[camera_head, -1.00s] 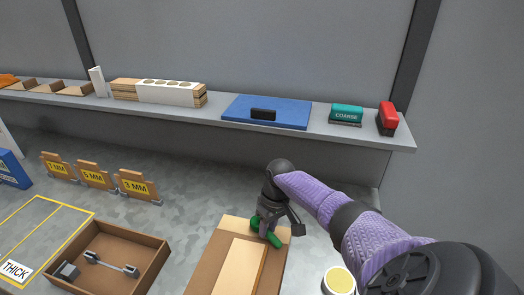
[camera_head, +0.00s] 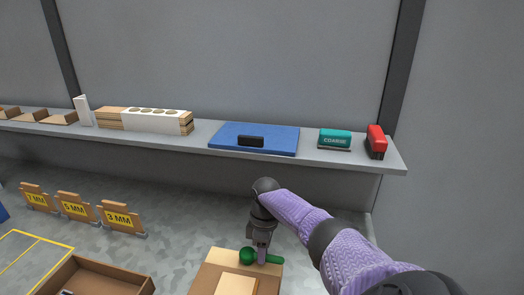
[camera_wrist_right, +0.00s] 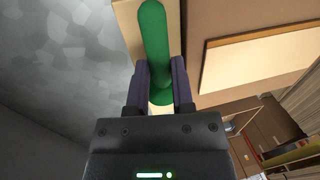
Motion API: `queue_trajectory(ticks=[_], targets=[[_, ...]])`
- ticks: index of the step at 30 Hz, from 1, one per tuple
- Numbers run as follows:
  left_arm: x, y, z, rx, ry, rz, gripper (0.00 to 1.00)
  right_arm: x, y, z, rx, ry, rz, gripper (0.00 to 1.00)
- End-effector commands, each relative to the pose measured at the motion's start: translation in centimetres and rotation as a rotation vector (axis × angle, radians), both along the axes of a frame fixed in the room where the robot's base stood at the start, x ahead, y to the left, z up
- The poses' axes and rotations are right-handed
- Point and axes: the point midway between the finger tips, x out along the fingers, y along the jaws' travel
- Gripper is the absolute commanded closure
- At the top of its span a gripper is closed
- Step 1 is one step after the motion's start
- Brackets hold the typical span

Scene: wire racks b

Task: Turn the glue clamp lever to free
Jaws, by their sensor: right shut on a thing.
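The green lever (camera_head: 274,259) of the clamp has a round knob at its left end and lies across the far end of a light wooden board (camera_head: 212,271). My right gripper (camera_head: 262,256) reaches down onto it and is shut on it. In the right wrist view, the two fingers (camera_wrist_right: 161,88) sit on either side of the green lever (camera_wrist_right: 155,35), which runs up and away between them. Any label or mark for the lever's positions is not visible. My left gripper is not in view.
An open brown tray (camera_head: 130,275) lies left of the board. Small signs, one reading 3 MM (camera_head: 119,218), stand further left. The shelf (camera_head: 385,163) behind holds a blue pad (camera_head: 220,140), a teal COARSE block (camera_head: 335,138) and a red tool (camera_head: 376,140). Bare bench lies between.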

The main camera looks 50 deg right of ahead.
Motion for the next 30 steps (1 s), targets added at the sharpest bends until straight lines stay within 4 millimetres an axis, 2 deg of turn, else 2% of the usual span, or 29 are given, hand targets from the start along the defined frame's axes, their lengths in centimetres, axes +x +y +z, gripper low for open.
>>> queue_trajectory(ticks=[15, 16, 21, 30], targets=[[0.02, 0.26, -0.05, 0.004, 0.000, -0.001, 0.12, 0.01, 0.00, -0.01, -0.001, 0.000, 0.019, 1.00], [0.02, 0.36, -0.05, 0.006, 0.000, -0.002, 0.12, 0.01, 0.00, -0.01, -0.001, 0.000, 0.019, 0.69], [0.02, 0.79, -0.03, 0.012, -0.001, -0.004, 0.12, 0.01, 0.00, 0.00, -0.001, -0.001, 0.018, 0.36], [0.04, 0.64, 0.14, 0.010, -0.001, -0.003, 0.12, 0.07, -0.08, 0.46, -0.001, -0.001, 0.017, 0.36]])
